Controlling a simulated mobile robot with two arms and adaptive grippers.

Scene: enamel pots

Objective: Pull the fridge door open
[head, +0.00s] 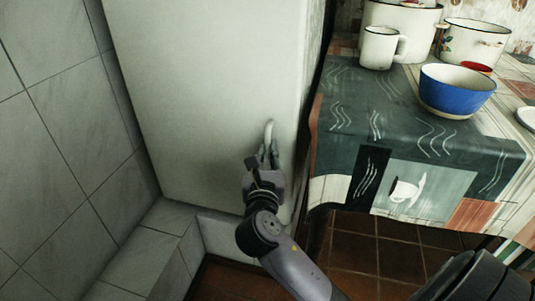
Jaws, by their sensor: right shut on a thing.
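The white fridge door (195,85) fills the middle left of the head view and looks shut. Its pale curved handle (268,130) sits near the door's right edge, low down. My right gripper (268,154) is at the handle, with its fingers closed around the handle's lower part. The gripper hides that lower part. My left gripper is not in view.
A table with a patterned cloth (455,145) stands close on the right. It bears a white mug (380,47), a blue bowl (456,90) and enamel pots (474,42). A tiled wall (65,130) is on the left. Brown floor tiles (375,255) show below.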

